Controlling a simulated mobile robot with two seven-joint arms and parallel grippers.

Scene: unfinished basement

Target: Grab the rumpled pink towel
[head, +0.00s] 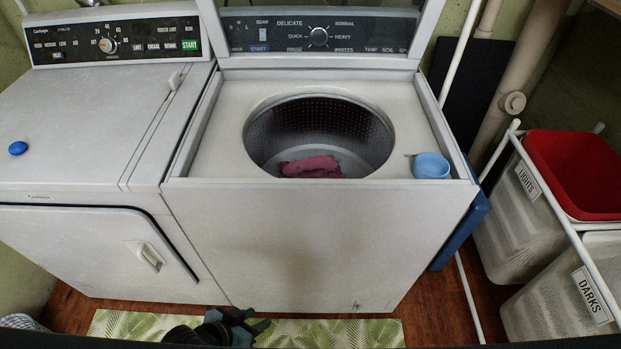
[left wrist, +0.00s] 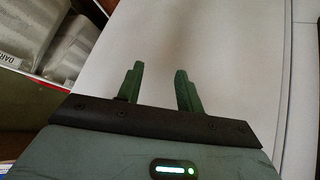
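The rumpled pink towel (head: 312,167) lies at the bottom of the metal drum (head: 300,128) of the open top-loading washer (head: 300,230). The washer's front wall hides part of the drum floor. My left gripper (head: 240,318) is low in front of the washer, near the floor mat, well below the drum opening. In the left wrist view the left gripper (left wrist: 158,85) is open and empty, its two green fingers apart in front of a white panel. The towel does not show in the left wrist view. My right gripper is not in view.
A light blue cup (head: 431,166) stands on the washer's right front rim. A blue round object (head: 18,148) lies on the dryer (head: 80,120) at left. Laundry bins (head: 555,290) and a red basket (head: 575,170) stand at right. A leaf-patterned mat (head: 340,333) covers the floor in front.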

